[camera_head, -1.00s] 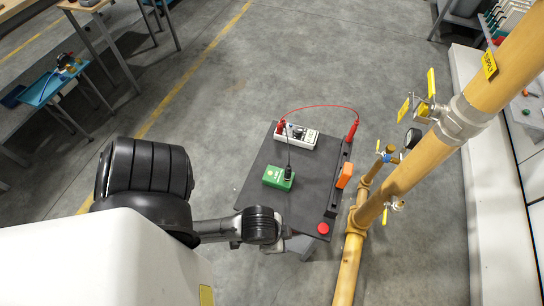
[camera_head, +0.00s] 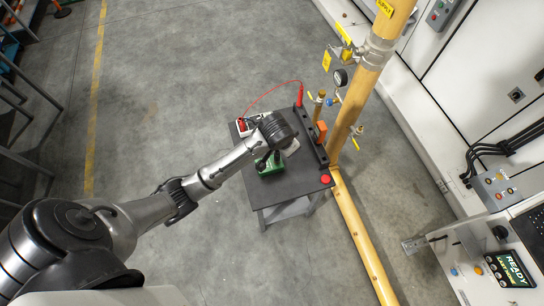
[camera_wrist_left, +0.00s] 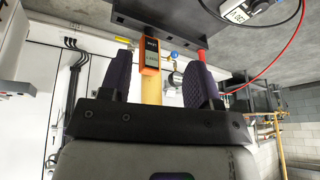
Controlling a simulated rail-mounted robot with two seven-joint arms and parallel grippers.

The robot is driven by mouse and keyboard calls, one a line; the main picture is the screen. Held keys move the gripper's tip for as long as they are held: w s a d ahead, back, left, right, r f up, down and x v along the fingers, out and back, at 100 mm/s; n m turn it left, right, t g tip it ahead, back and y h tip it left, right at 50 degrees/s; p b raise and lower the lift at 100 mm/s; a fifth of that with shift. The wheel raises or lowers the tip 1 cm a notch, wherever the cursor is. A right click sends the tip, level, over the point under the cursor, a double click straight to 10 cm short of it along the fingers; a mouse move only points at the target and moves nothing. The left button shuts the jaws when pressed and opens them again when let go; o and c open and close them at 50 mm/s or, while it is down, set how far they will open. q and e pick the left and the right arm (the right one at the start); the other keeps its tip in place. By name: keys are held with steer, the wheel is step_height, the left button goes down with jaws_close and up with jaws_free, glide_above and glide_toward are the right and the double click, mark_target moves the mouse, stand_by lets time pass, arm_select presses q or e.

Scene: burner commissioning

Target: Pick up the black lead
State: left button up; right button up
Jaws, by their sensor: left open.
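The wrist hides the fingers and most of the black lead there. In the wrist view my left gripper (camera_wrist_left: 159,70) is open and empty, its dark fingers spread wide. A thin black lead cable (camera_wrist_left: 290,22) curves at the top right of that view, by the multimeter (camera_wrist_left: 245,11). I cannot see the black plug clearly. In the head view the multimeter (camera_head: 243,128) is partly behind the wrist. My right gripper is not in view.
The bench top (camera_head: 300,187) carries a red lead (camera_head: 299,95), an orange detector (camera_head: 321,131) and a red button (camera_head: 325,179). The yellow gas pipe (camera_head: 357,95) with valves rises close to its right. Grey floor left of the bench is clear.

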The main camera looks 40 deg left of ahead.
arm_select(q)
steer(key=w+a+f+n+g, duration=0.3)
steer(key=a, duration=0.2)
steer(key=n+g+b, duration=0.1)
steer(key=n+b, duration=0.1)
glide_toward(277, 154)
steer(key=shift+h, duration=0.3)
steer(key=f, duration=0.6)
steer(key=shift+w+a, duration=0.2)
steer(key=shift+a, duration=0.05)
steer(key=shift+f+b, duration=0.7)
steer(key=shift+f, duration=2.3)
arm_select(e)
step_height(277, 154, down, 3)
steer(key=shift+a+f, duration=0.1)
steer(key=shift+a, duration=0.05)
arm_select(q)
steer(key=shift+c, duration=0.2)
steer(key=c, duration=0.3)
jaws_close()
